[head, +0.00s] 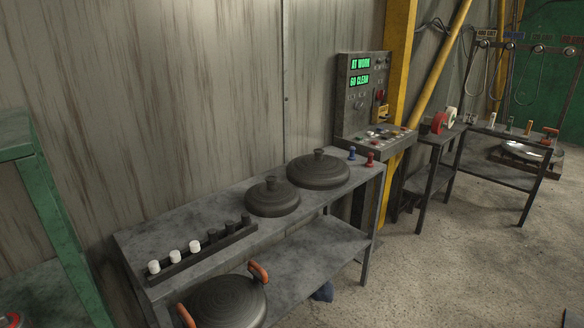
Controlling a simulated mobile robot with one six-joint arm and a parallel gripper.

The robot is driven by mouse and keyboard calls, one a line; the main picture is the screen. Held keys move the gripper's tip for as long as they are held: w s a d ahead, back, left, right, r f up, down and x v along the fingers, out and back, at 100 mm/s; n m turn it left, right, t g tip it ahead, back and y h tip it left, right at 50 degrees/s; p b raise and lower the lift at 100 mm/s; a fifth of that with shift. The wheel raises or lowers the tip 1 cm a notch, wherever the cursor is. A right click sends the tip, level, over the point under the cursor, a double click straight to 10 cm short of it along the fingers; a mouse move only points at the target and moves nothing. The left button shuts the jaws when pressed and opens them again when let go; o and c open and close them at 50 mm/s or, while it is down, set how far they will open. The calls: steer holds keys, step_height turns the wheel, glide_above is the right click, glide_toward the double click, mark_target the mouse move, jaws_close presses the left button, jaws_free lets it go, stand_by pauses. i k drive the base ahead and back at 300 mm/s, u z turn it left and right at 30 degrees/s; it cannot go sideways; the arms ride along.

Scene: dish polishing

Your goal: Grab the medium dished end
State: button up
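Two dark grey round dished ends, each with a knob on top, lie on the grey metal table. The smaller-looking dished end (273,198) is on the left and the larger-looking dished end (318,172) is beside it, towards the table's right end. A third dark round piece (228,303) with two orange handles shows lower down at the table's front, cut by the bottom edge. I cannot tell for sure which one is the medium. My gripper is not in view.
The table (145,238) also bears a rack (205,252) of white and black pegs, plus a blue knob (352,153) and a red knob (370,159). A control panel (362,90) reads "AT WORK" and "GO CLEAR". A green frame (50,210) stands left. Concrete floor (440,270) is open at right.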

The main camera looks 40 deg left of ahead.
mark_target(316, 172)
steer(key=z, duration=0.6)
steer(key=k, duration=0.15)
steer(key=u, duration=2.25)
steer(key=k, duration=0.9)
steer(key=z, duration=0.2)
steer(key=i, duration=0.9)
steer(key=u, duration=0.05)
